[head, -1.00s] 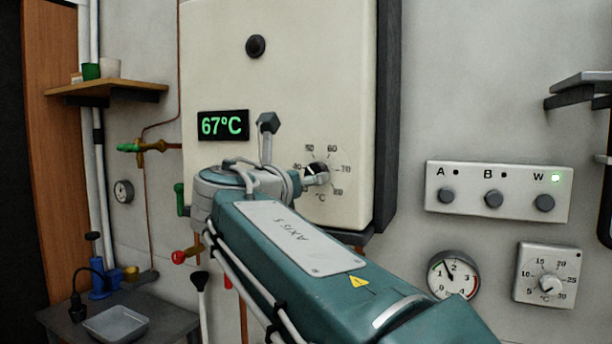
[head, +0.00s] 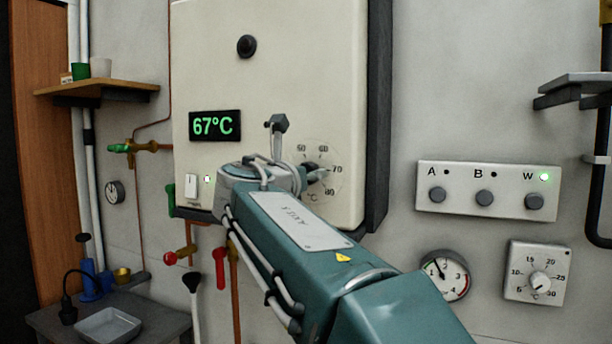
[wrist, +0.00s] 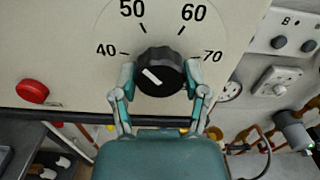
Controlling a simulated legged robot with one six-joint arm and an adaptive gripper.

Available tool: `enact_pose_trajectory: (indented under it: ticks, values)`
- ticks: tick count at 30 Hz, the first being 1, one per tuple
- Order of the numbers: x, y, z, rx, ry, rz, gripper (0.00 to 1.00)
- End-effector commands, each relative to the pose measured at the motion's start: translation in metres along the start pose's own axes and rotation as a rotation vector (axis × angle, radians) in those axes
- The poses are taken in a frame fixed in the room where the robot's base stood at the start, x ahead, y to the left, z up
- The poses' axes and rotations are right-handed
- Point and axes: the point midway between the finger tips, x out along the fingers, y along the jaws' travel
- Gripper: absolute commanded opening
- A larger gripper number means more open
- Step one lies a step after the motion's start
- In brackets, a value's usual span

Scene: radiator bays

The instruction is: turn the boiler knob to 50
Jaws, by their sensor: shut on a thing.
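The boiler knob (wrist: 158,72) is a black ribbed knob on the cream boiler front (head: 270,65). Its white pointer line slants up and left, roughly toward the 40 side of the printed scale; the exact reading is unclear. In the wrist view, 40, 50, 60 and 70 show around it. My gripper (wrist: 160,78) is shut on the knob, with one finger at its left side and one at its right. In the head view, my gripper partly covers the knob (head: 311,167) and hides the 40 mark. The green display (head: 215,125) reads 67°C.
A red round button (wrist: 32,91) sits left of the knob. A panel (head: 487,190) with buttons A, B and W, W lit green, is on the wall to the right, above a gauge (head: 444,276) and a smaller dial (head: 538,273). Pipes and valves run below left.

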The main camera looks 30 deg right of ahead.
Motion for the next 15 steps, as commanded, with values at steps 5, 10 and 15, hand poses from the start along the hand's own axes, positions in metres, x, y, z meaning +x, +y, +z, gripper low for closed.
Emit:
enact_pose_trajectory:
  ticks: [5, 10, 15]
  values:
    - [0.0001, 0.0016, -0.0004, 0.058, -0.001, 0.004, 0.12]
    - [0.0001, 0.0020, -0.0005, 0.189, 0.000, 0.004, 0.12]
    - [0.0001, 0.0021, -0.0005, 0.268, 0.000, 0.005, 0.12]
